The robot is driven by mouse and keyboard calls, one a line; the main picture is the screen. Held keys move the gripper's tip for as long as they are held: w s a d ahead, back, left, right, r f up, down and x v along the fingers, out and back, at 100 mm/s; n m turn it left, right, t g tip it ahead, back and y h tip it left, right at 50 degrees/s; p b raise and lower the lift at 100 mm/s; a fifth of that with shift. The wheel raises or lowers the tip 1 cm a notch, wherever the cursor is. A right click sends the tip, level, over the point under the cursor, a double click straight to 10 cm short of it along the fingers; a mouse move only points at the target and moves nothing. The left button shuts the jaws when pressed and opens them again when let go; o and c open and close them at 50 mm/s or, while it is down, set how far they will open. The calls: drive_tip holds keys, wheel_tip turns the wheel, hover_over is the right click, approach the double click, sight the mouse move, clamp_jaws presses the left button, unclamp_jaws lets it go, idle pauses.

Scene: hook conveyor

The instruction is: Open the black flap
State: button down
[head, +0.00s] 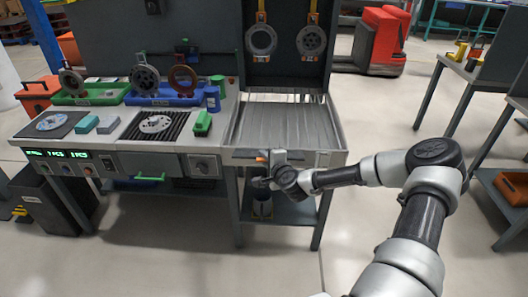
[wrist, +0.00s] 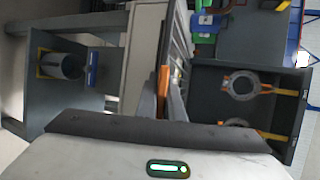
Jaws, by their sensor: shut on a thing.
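My gripper (head: 268,165) is at the front edge of the grey conveyor bed (head: 285,125). An orange handle-like piece (head: 262,160) shows at its fingertips. In the wrist view the same orange piece (wrist: 164,88) stands between the two grey fingers, and the gripper is shut on it. A dark strip (head: 244,154) on the conveyor's front face lies just left of the gripper. I cannot tell for sure whether this strip is the black flap, as the gripper covers part of that face.
Two round parts hang on orange hooks before an upright dark panel (head: 290,72). A workbench on the left holds a green tray (head: 90,99), a blue tray (head: 165,101) and several discs. A lower shelf (head: 285,212) lies under the conveyor.

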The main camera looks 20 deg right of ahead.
drive_tip(key=c, duration=1.9)
unclamp_jaws()
drive_tip(key=shift+o, duration=0.2)
drive_tip(key=p+v, duration=0.1)
drive_tip(key=v, duration=1.6)
drive_tip(key=shift+s+r, duration=0.2)
